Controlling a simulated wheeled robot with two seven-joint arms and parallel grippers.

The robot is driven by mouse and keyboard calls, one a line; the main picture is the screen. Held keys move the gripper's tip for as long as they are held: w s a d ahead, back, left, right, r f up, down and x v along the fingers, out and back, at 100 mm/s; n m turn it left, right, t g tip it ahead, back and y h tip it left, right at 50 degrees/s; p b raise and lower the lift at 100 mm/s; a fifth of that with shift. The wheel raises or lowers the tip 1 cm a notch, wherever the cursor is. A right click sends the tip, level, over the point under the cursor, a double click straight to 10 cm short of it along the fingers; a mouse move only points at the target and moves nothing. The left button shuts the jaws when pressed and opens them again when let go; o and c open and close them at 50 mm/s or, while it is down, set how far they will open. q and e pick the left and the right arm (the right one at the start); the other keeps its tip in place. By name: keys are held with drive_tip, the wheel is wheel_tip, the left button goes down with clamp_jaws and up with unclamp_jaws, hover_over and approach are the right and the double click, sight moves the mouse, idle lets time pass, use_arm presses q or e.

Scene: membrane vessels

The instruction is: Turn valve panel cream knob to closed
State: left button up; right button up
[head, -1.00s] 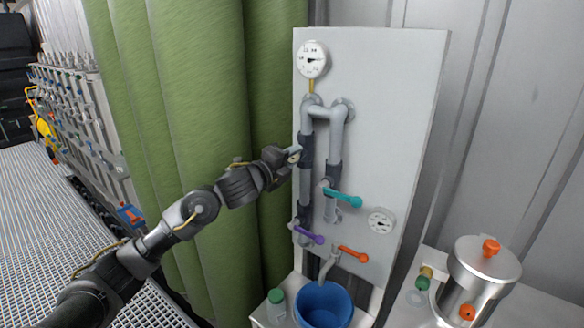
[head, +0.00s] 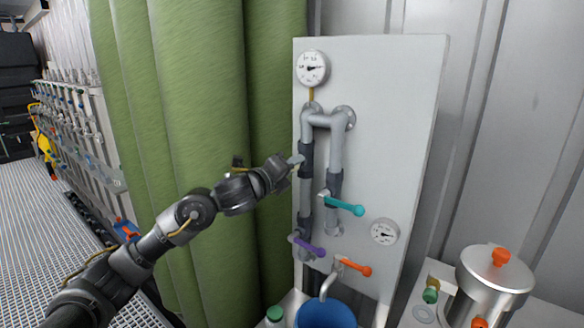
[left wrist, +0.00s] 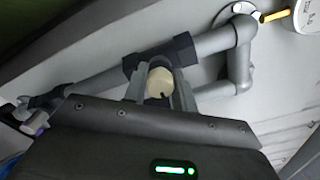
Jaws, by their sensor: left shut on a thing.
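The valve panel (head: 400,110) is a pale upright board with grey pipes. The cream knob (left wrist: 160,82) shows in the left wrist view, on the dark valve body (left wrist: 178,52) of a grey pipe. My left gripper (head: 297,160) reaches in from the left at the panel's left pipe. It is shut on the cream knob, with one finger on each side of it in the left wrist view (left wrist: 158,90). In the head view the knob is hidden by the gripper. My right gripper is not in view.
Teal (head: 345,205), purple (head: 308,245) and orange (head: 352,266) lever handles stick out below and right of the gripper. A blue bucket (head: 326,313) stands under the spout. A metal vessel (head: 492,280) stands at right. A green curtain (head: 200,90) hangs behind my arm.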

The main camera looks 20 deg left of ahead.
use_arm(q)
drive_tip(key=o, duration=1)
drive_tip(key=b+v, duration=0.1)
drive_tip(key=v, duration=0.9)
drive_tip(key=shift+s, duration=0.4)
drive_tip(key=shift+f, duration=0.1)
